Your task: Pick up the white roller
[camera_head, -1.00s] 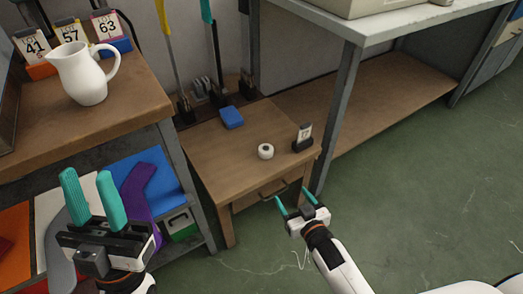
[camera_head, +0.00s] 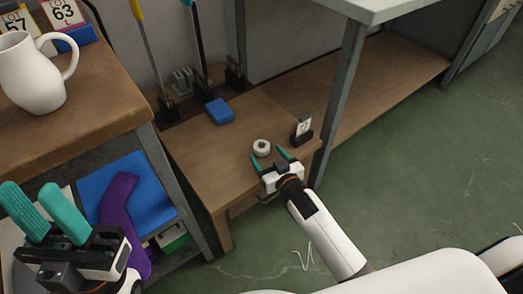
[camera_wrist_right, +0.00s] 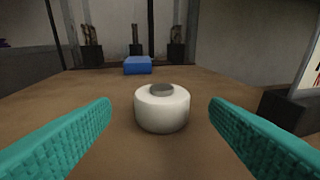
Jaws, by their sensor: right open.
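The white roller (camera_head: 262,148) is a short white ring with a grey centre, lying on the small wooden table (camera_head: 205,165) near its front. My right gripper (camera_head: 268,158) is open at the table's front edge, just short of the roller. In the right wrist view the roller (camera_wrist_right: 162,107) stands centred beyond and between the teal fingertips (camera_wrist_right: 160,108), touching neither. My left gripper (camera_head: 42,212) is at the lower left, its teal fingers apart and nothing seen between them.
A blue block (camera_head: 220,111) lies at the table's back. A small card holder (camera_head: 302,130) stands right of the roller. A white jug (camera_head: 32,75) stands on the left bench. A grey table leg (camera_head: 343,105) rises at the right.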

